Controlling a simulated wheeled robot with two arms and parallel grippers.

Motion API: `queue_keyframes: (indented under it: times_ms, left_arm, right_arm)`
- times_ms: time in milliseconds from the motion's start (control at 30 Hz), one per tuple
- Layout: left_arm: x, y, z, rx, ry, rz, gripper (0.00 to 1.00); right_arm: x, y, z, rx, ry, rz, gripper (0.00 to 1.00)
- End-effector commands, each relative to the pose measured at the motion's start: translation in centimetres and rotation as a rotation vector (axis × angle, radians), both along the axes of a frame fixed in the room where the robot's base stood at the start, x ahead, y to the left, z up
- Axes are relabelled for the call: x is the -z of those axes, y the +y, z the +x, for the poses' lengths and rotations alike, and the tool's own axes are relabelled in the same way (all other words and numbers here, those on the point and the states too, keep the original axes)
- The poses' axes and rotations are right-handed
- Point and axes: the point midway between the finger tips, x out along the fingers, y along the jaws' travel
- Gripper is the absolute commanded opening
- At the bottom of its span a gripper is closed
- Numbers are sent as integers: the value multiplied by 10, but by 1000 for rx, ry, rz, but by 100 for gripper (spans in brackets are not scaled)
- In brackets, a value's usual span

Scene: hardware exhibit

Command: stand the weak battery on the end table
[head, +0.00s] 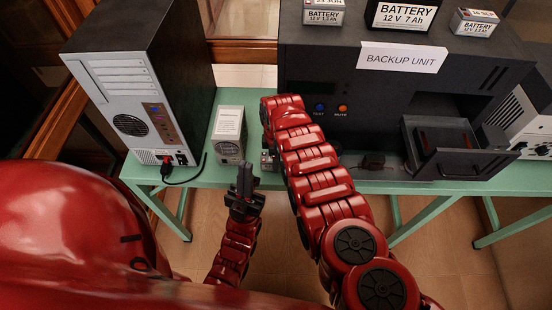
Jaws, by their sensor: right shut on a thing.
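A small battery (323,12) and another small battery (474,22) stand on top of the black backup unit (330,66), on either side of a larger block (402,16) marked BATTERY 12 V 7 Ah. I cannot tell which one is weak. I cannot make out an end table.
The green table (200,178) carries a computer tower (150,75) at left and a pale box with a round grille (229,135). An open black drawer (455,150) juts out of the unit at right. A grey device (525,125) stands beyond it. Wooden floor shows below.

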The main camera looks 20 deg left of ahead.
Motion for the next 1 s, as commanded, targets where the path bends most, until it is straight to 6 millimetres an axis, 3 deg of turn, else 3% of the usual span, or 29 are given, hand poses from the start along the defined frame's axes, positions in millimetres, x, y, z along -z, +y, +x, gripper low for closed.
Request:
queue_keyframes:
  times_ms: [1000]
  left_arm:
    - [9,0,0,0,0,0,0]
  right_arm:
    - [9,1,1,-1,-2,2,0]
